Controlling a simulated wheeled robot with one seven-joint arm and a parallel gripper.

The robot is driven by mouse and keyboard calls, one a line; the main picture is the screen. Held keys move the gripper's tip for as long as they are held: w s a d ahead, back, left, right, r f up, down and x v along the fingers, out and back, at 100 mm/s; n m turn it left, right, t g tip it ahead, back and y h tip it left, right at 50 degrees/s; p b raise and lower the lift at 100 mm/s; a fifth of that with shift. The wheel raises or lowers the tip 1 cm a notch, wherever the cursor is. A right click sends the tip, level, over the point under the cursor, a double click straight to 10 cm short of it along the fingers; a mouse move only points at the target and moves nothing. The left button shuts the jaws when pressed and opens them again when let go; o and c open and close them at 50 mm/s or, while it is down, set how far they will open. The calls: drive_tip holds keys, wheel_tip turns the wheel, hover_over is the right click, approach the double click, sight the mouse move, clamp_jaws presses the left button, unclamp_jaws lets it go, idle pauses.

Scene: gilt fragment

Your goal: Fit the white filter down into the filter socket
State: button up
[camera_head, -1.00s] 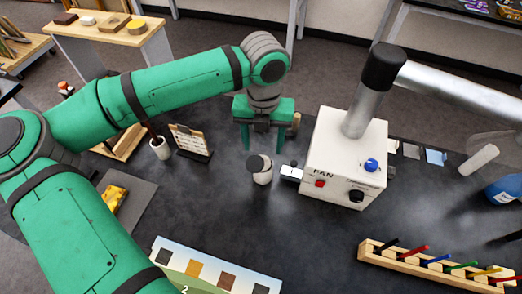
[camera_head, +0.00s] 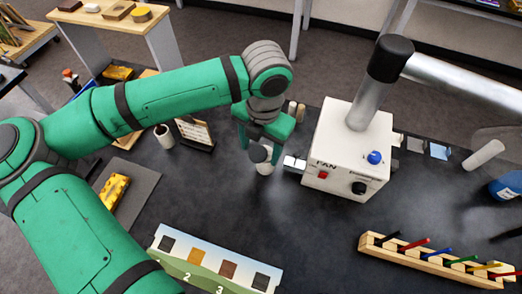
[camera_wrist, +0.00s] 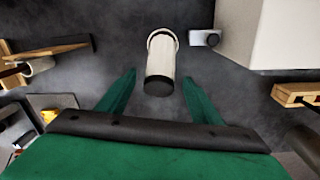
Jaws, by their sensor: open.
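The white filter (camera_head: 265,168) is a pale cylinder with a dark cap, standing on the dark table left of the white fan box. In the wrist view the filter (camera_wrist: 160,60) lies between my finger lines, dark cap towards me. A pale ring (camera_wrist: 163,33) shows around its far end; I cannot tell whether this is the socket or how deep the filter sits in it. My gripper (camera_head: 260,148) is open, pointing down, with its fingers on either side of the cap. In the wrist view my gripper (camera_wrist: 159,77) shows gaps on both sides of the filter.
The fan box (camera_head: 340,150) stands close on the right, with a small grey fitting (camera_head: 294,162) projecting towards the filter. A wooden pen rack (camera_head: 430,262) and a sample board (camera_head: 215,265) lie in front. The table front of the filter is clear.

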drive_tip(key=shift+w+a+f, duration=0.1)
drive_tip(key=shift+w+f, duration=0.1)
drive_tip(key=shift+f, duration=1.7)
drive_tip(key=shift+w+f, duration=0.2)
drive_tip(key=shift+f, duration=1.65)
drive_tip(key=c, duration=1.2)
drive_tip(key=shift+c, duration=0.2)
drive_tip(key=shift+r, duration=0.15)
